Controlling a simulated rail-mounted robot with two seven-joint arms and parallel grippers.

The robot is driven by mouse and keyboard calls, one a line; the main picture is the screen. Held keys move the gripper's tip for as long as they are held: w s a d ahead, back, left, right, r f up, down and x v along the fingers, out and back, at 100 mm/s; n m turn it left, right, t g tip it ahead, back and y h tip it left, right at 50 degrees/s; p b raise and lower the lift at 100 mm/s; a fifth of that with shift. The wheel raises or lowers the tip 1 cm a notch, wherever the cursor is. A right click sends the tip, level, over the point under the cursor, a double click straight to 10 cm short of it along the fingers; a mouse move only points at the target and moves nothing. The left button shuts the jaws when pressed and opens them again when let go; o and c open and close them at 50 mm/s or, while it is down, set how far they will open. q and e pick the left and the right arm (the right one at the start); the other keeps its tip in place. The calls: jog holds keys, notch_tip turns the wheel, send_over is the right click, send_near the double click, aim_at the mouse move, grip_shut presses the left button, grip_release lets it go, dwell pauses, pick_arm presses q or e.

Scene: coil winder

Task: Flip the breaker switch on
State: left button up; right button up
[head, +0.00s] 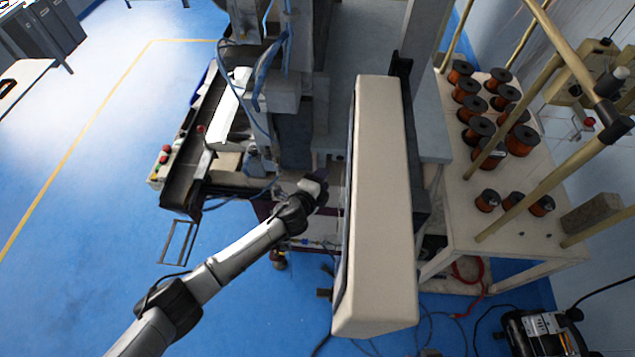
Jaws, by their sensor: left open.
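My left arm reaches in from the lower left. Its gripper (322,178) is at the left side of a tall cream cabinet (378,220), close to its edge. The gripper is open, though its dark fingers are small and hard to make out against the machine. I cannot tell whether it touches anything. No breaker switch can be made out; the cabinet's left face is seen almost edge-on. My right gripper is not in view.
The coil winder's frame and conveyor (185,165) stand behind and left of the gripper. A table (560,240) at right holds several copper wire spools (480,128). Cables lie on the floor near the cabinet's foot. The blue floor (80,270) at left is clear.

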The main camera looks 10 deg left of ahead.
pick_arm(q)
jog(key=shift+v, duration=1.25)
